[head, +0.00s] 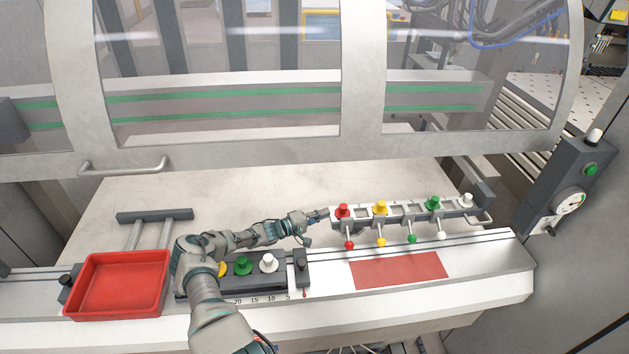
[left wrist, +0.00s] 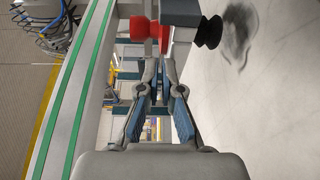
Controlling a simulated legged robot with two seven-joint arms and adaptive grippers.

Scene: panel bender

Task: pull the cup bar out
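My left gripper (head: 323,214) is at the bar's left end, beside the red cup. In the left wrist view its fingertips (left wrist: 160,66) are close together, just short of a red part (left wrist: 140,28) and a grey block. I cannot tell whether anything is between them. My right gripper is not in view.
A dark block with coloured knobs (head: 268,264) and a red mat (head: 398,270) lie along the front ledge. A glazed guard with a handle (head: 123,167) spans the back. The middle of the table is clear.

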